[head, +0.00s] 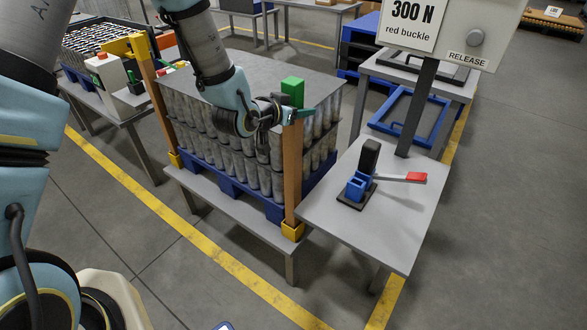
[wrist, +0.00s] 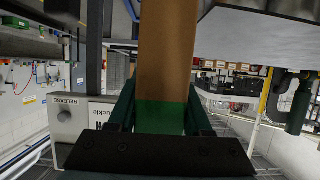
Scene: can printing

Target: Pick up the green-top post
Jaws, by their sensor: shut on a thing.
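The green-top post (head: 293,175) is a tall brown upright with a green block on top. It stands at the near right corner of the can stack, its foot at a yellow corner socket (head: 293,231). I cannot tell whether the foot is fully seated. My gripper (head: 291,116) is shut on the post just below the green block in the head view. In the wrist view my gripper (wrist: 160,100) has a dark finger on each side of the post (wrist: 167,50), near its green part.
Stacked cans (head: 240,160) under a grey sheet stand on a blue pallet beside the post. A yellow-top post (head: 150,85) is at the left corner. A right table (head: 370,225) carries a blue device (head: 357,186) with a red-tipped lever. A "300 N red buckle" sign (head: 408,22) stands behind.

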